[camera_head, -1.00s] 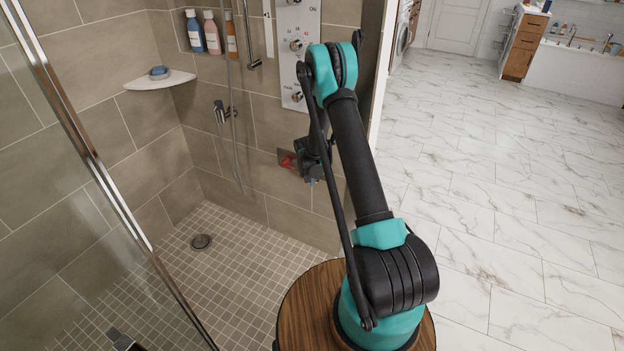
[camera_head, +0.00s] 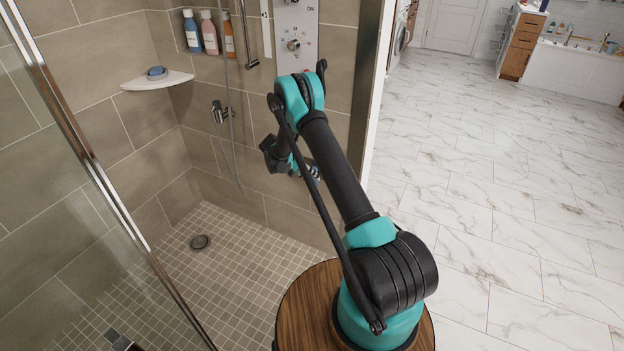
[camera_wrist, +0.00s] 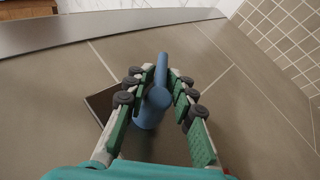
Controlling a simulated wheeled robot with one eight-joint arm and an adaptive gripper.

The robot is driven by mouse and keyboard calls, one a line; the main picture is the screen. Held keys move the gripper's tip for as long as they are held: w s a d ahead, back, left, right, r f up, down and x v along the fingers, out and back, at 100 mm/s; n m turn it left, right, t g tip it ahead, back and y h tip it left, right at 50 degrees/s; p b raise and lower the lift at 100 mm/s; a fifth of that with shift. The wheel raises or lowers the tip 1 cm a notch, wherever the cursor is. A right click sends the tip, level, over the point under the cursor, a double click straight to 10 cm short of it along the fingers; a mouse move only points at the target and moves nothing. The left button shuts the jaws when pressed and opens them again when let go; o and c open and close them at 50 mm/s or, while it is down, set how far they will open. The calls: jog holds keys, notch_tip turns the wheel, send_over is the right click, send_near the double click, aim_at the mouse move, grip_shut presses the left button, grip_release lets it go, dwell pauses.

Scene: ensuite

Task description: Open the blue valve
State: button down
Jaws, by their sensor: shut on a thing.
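The blue valve (camera_wrist: 153,108) has a round body and a lever, and stands out from a dark square plate (camera_wrist: 100,104) on the tiled wall. In the wrist view my gripper (camera_wrist: 161,85) has its green-padded fingers on both sides of the lever, closed in on it. The lever points up in that picture, between the fingertips. In the head view my gripper (camera_head: 306,172) is low at the shower wall, and a small bit of blue (camera_head: 314,171) shows beside it. My wrist hides most of the valve there.
The shower panel (camera_head: 294,45) with its knobs is above my arm. A hand shower holder (camera_head: 221,112) and hose hang to the left. A corner shelf (camera_head: 157,80) and several bottles (camera_head: 210,33) are further left. The marble floor (camera_head: 500,200) at right is clear.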

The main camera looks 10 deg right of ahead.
jog(key=shift+r+n+g+h, duration=0.25)
jog(key=shift+g+h, duration=0.45)
jog(key=shift+h, duration=0.6)
jog(key=shift+d, duration=0.1)
jog(key=c, duration=1.6)
grip_release()
jog(key=shift+s, duration=0.1)
jog(key=shift+o, duration=0.2)
